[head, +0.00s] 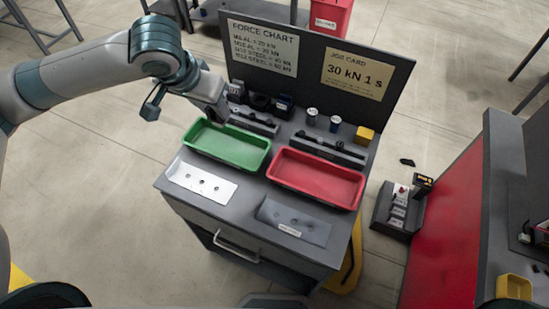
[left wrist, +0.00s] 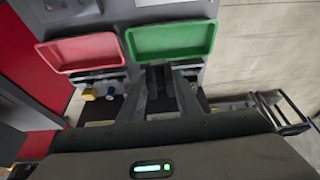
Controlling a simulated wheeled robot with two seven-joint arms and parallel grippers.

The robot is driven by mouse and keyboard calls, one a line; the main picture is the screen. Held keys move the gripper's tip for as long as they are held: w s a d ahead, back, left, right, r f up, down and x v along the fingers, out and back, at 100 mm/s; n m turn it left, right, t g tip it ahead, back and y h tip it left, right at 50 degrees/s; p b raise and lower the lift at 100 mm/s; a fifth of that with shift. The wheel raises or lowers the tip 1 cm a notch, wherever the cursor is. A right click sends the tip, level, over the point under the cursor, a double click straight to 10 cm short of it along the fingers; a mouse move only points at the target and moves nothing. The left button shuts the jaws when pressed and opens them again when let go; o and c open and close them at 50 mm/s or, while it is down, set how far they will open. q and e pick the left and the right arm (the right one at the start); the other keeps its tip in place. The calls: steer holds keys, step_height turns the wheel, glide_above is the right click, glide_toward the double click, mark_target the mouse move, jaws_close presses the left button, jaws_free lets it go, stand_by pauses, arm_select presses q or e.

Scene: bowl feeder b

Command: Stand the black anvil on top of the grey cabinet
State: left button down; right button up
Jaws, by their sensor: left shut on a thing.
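My left gripper (head: 213,112) is over the back left of the grey cabinet (head: 243,190), just behind the green tray. In the left wrist view my left gripper (left wrist: 168,100) is shut on a small dark block (left wrist: 157,76), which looks like the black anvil. Its shape is mostly hidden by the fingers, and I cannot tell whether it touches the surface below. The cabinet has a drawer with a light handle. My right gripper does not show.
A green tray (head: 228,147) and a red tray (head: 317,178) fill the middle of the cabinet top. A white plate (head: 202,181) and a grey plate (head: 294,222) lie in front. Small cans and a yellow block (head: 364,134) stand behind. An upright sign board (head: 312,56) closes the back.

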arm_select(q)
steer(key=s+d+f+m+g+h+b, duration=0.1)
steer(key=s+d+f+m+g+b, duration=0.1)
steer(key=d+m, duration=0.5)
steer(key=s+d+f+m+g+h+b, duration=0.2)
steer(key=s+d+f+m+b, duration=0.2)
steer(key=d+f+m, duration=0.3)
steer(key=shift+d+f+b, duration=0.2)
steer(key=shift+d+b, duration=0.25)
steer(key=shift+d, duration=0.65)
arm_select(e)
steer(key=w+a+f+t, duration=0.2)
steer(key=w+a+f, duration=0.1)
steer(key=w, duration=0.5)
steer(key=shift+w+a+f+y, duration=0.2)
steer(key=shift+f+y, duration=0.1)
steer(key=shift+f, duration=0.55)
arm_select(q)
steer(key=shift+s, duration=0.1)
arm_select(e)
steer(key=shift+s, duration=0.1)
